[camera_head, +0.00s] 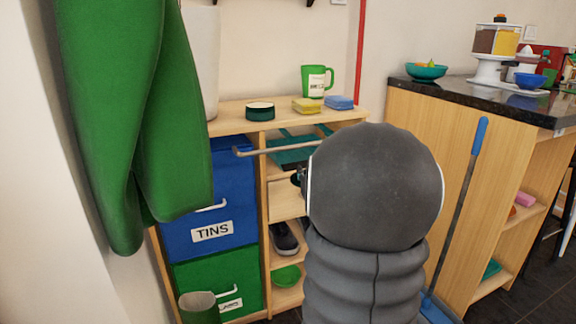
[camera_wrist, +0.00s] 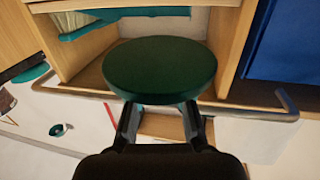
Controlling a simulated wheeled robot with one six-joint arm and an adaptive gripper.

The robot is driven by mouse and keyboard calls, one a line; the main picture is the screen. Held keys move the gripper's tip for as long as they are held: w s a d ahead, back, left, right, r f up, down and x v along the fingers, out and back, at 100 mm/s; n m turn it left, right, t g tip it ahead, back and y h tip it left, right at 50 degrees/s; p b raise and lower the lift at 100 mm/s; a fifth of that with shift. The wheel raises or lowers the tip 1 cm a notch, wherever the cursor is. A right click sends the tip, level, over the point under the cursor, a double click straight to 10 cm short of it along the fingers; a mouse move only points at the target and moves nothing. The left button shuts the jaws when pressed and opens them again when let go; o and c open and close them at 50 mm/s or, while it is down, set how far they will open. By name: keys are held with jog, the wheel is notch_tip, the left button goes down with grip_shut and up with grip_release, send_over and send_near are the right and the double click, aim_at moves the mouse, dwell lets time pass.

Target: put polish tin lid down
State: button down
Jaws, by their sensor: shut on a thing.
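The polish tin lid (camera_wrist: 160,70), a dark green round disc, is held between the two fingers of my gripper (camera_wrist: 161,112) in the wrist view. Its broad flat face shows, and it is clear of the shelf unit behind it. In the head view the lid and most of my gripper are hidden behind my arm. A dark green round tin (camera_head: 260,112) with a pale band stands on the wooden top of the shelf unit (camera_head: 232,120), left of the sponges. I cannot tell whether it is open.
A yellow sponge (camera_head: 306,105), a blue sponge (camera_head: 339,102) and a green mug (camera_head: 316,81) stand right of the tin. A rail (camera_head: 280,149) juts along the unit's front. A green cloth (camera_head: 140,110) hangs at left. Some wooden top is free around the tin.

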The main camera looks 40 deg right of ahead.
jog(key=shift+s+a, duration=0.15)
jog(key=shift+s, duration=0.1)
jog(key=shift+r, duration=0.15)
jog(key=shift+a+r+n+y, duration=0.35)
jog(key=shift+a+r, duration=0.2)
jog(key=shift+r, duration=0.3)
jog(key=w+a+f+n+y, duration=0.2)
jog(key=a+f+n+y, duration=0.15)
jog(key=a+f, duration=0.65)
jog(key=w+a+f+n+y, duration=0.2)
jog(key=a+f+y, duration=0.25)
jog(key=a, duration=0.85)
jog(key=w+a+f+n+y, duration=0.2)
jog(key=a+f+y, duration=0.2)
jog(key=a+f, duration=0.6)
jog(key=w+d+r+m+t+h, duration=0.1)
jog(key=d+r+m+t+h, duration=0.1)
jog(key=d+m+h, duration=0.4)
jog(key=s+a+g+h, duration=0.1)
jog(key=a+h, duration=0.3)
jog(key=a, duration=0.3)
jog(key=shift+a+f+m, duration=0.2)
jog(key=shift+a+m, duration=0.1)
jog(key=shift+a, duration=0.1)
jog(key=shift+s, duration=0.1)
